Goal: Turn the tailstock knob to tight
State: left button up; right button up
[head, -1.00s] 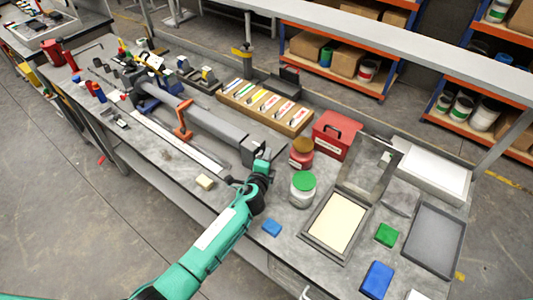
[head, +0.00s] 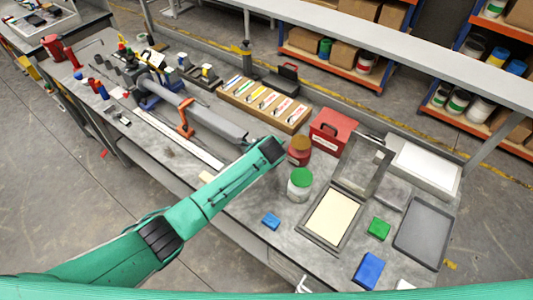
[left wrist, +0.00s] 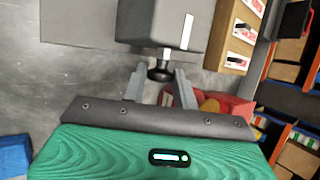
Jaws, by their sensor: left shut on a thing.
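The tailstock is a grey block (left wrist: 165,22) with a white line on its face, at the top of the left wrist view. A black round knob (left wrist: 159,72) sticks out of its near end. My left gripper (left wrist: 159,84) has one finger on each side of the knob and is shut on it. In the head view my green left arm covers the tailstock end, the knob and the fingertips. The long grey bar (head: 215,122) of the machine runs up-left from there. Whether the knob is tight cannot be told. My right gripper is not in view.
A green-lidded jar (head: 300,184), a red-brown jar (head: 300,150) and a red toolbox (head: 331,134) stand right of my arm. A framed cream panel (head: 333,217), a blue block (head: 369,270) and a green block (head: 379,229) lie nearer the right end.

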pick_arm(q)
jog(key=shift+w+d+m+g+y+b, duration=0.15)
jog(key=shift+m+g+y+b, duration=0.2)
jog(key=shift+g+y, duration=0.6)
jog(key=shift+w+d+m+g+y+b, duration=0.1)
jog(key=shift+m+g+y+b, duration=0.3)
jog(key=shift+g, duration=0.85)
jog(key=shift+a+y, duration=0.1)
jog(key=shift+y, duration=0.15)
jog(key=o, duration=0.9)
jog(key=shift+o, duration=0.2)
jog(key=shift+r, duration=0.1)
